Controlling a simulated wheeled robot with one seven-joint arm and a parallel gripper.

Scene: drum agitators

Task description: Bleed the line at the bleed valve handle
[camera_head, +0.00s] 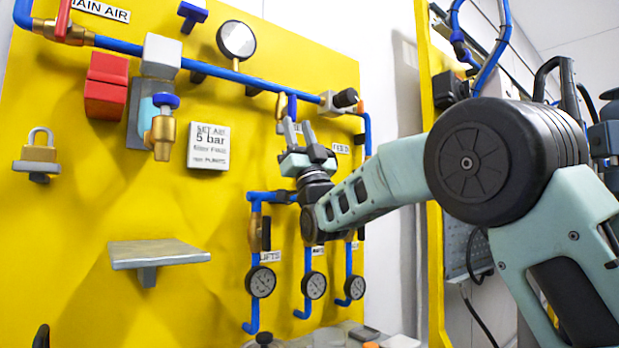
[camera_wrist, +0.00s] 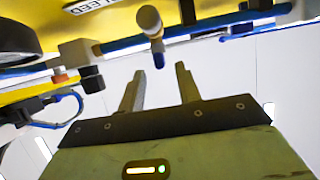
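The bleed valve (camera_head: 281,112) is a small brass body on the blue pipe of the yellow panel, with a blue handle (camera_head: 292,104) beside it. My gripper (camera_head: 298,130) is just below the handle, its fingers pointing up. In the wrist view, the brass valve (camera_wrist: 149,18) is at the top, with the blue handle (camera_wrist: 157,50) hanging from it toward my gripper (camera_wrist: 160,74). The fingers are apart and empty. The handle's end appears between the fingertips or just beyond them; its depth is unclear. A partly cut-off label (camera_wrist: 92,5) reads "EED".
A round gauge (camera_head: 237,40) and a grey fitting with a black knob (camera_head: 345,98) flank the valve. Blue drop pipes with small gauges (camera_head: 261,282) are below. A grey shelf (camera_head: 158,253) and padlock (camera_head: 40,153) are left. The panel between shelf and pipes is bare.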

